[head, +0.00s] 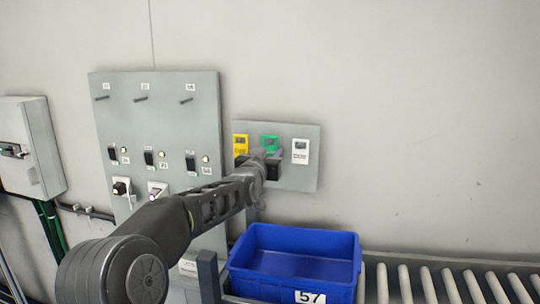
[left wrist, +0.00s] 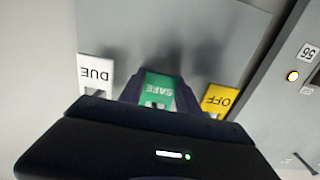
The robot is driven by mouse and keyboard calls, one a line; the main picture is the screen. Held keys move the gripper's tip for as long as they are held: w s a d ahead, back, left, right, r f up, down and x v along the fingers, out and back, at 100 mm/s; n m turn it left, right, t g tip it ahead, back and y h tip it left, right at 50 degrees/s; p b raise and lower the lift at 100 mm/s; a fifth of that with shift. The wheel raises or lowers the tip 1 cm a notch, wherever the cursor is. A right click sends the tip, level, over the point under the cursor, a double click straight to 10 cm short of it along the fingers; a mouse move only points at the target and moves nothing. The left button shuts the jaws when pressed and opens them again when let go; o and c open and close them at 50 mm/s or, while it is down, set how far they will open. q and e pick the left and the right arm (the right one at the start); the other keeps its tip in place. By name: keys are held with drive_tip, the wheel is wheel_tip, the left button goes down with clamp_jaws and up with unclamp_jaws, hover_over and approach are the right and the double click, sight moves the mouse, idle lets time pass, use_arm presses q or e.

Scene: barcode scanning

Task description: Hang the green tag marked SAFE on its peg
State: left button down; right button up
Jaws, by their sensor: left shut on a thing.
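The green SAFE tag (head: 270,142) is at the middle of a small grey board (head: 310,165) on the wall, between a yellow tag and a white one. My left gripper (head: 265,157) is in front of the board and shut on the green tag. In the left wrist view the green tag (left wrist: 160,88) shows upside down between the two dark fingers (left wrist: 160,95). Whether the tag touches the board or a peg is hidden by the gripper. My right gripper is not in view.
The yellow OFF tag (head: 240,142) and white DUE tag (head: 301,151) hang close on either side. A grey panel (head: 160,115) with three empty pegs (head: 141,99), switches and lamps stands left. A blue crate (head: 295,262) and roller conveyor (head: 450,283) lie below. Bare wall is right.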

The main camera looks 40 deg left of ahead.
sight(270, 153)
use_arm(q)
drive_tip(key=shift+s+d, duration=0.15)
drive_tip(key=shift+s, duration=0.25)
idle(0.5)
drive_tip(key=shift+s+d+b, duration=0.1)
drive_tip(key=shift+s+b, duration=0.2)
drive_tip(key=shift+b, duration=0.1)
drive_tip(key=shift+s+d, duration=0.1)
drive_tip(key=shift+s, duration=0.15)
drive_tip(key=shift+b, duration=0.3)
idle(0.3)
drive_tip(key=shift+s, duration=0.1)
idle(0.4)
drive_tip(key=shift+v, duration=1.7)
